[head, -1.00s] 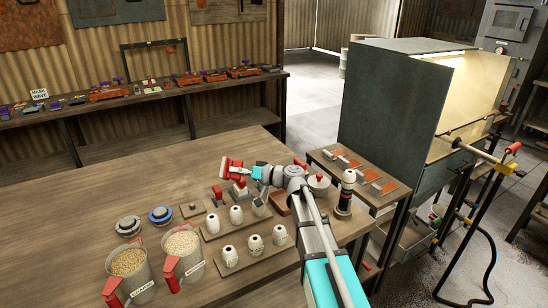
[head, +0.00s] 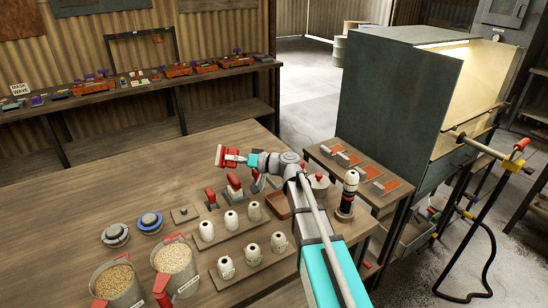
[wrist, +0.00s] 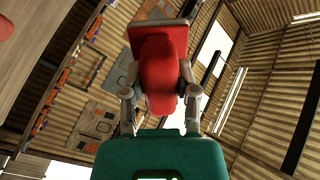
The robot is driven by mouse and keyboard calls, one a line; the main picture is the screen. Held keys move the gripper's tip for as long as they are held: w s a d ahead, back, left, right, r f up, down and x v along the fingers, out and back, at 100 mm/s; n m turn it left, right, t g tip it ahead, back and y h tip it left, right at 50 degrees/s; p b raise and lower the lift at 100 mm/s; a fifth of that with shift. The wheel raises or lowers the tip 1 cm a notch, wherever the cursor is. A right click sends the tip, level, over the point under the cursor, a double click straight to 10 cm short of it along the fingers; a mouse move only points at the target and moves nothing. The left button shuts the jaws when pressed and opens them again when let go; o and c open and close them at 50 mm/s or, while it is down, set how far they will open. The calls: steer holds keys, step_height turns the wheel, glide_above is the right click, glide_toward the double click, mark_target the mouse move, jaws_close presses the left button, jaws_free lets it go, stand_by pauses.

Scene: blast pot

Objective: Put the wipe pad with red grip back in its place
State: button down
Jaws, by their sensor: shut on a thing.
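My gripper (head: 240,158) is shut on the red grip of the wipe pad (head: 221,155) and holds it in the air above the wooden table (head: 80,220). In the wrist view the red grip (wrist: 160,75) sits between the two fingers, with the wider red pad (wrist: 158,37) beyond it. The pad touches nothing but my gripper. Below it on the table stand red-handled tools (head: 234,186), one of them (head: 210,198) a little to the left. I cannot tell which spot is the pad's place.
White nozzles (head: 231,221) stand in racks at the table's front. Grain-filled pots (head: 118,282) and round lids (head: 149,223) are at left. A small side table (head: 345,158) and a blast cabinet (head: 395,110) are beyond.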

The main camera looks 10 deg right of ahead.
steer(key=shift+a, duration=0.3)
steer(key=shift+p, duration=0.35)
